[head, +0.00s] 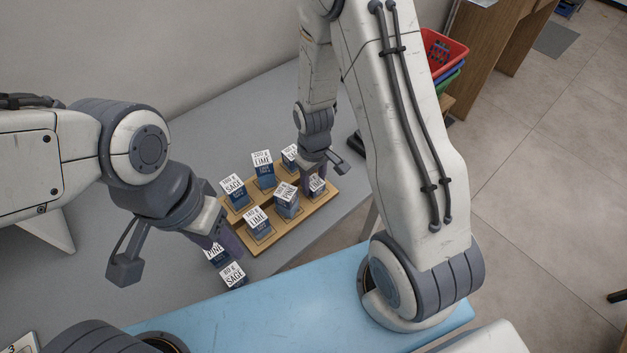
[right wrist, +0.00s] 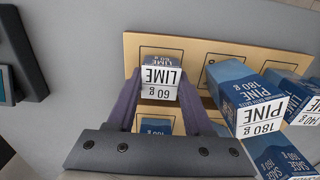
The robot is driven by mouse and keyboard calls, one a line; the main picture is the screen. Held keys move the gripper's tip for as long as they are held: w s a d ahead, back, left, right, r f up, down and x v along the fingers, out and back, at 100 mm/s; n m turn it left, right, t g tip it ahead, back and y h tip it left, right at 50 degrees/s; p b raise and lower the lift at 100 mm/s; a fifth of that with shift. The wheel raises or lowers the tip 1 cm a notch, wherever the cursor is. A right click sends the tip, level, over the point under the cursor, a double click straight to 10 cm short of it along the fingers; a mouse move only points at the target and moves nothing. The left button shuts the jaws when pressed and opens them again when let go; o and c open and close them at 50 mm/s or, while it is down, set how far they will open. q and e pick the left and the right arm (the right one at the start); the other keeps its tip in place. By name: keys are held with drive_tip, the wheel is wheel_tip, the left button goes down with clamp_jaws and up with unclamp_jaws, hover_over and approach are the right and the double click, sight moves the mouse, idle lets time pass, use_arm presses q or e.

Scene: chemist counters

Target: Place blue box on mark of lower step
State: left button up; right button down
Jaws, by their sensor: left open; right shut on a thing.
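A two-row wooden step board (head: 300,228) with outlined square marks bears several blue boxes with white labelled tops. My right gripper (head: 316,180) is shut on the 60 g LIME box (head: 318,186) at the board's right end; it also shows between the fingers in the right wrist view (right wrist: 161,80). I cannot tell whether its base touches the board. The 180 g PINE box (head: 287,202) and 140 g LIME box (head: 258,223) stand in the near row. My left gripper (head: 222,245) is open, close by another PINE box (head: 215,254) off the board's left end.
An 80 g SAGE box (head: 233,275) stands on the grey counter (head: 185,285) beside that PINE box. The far row bears a SAGE box (head: 236,195), the 200 g LIME box (head: 264,170) and another box (head: 290,158). Red and green baskets (head: 440,55) are behind my right arm.

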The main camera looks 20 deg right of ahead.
sight(314, 181)
drive_tip(key=shift+f, duration=0.2)
drive_tip(key=shift+f, duration=0.15)
drive_tip(key=shift+c, duration=1.5)
unclamp_jaws()
wheel_tip(314, 181, up, 12)
drive_tip(key=s+a+r+n, duration=0.1)
drive_tip(key=s+a+r, duration=0.2)
drive_tip(key=s, duration=0.3)
drive_tip(key=s+a+r+n, duration=0.1)
drive_tip(key=s+a+r, duration=0.2)
drive_tip(key=s+a, duration=0.2)
drive_tip(key=s+a+r+n+y, duration=0.1)
drive_tip(key=s+a+r, duration=0.3)
drive_tip(key=s, duration=0.3)
drive_tip(key=shift+s+a, duration=0.2)
drive_tip(key=shift+s, duration=0.05)
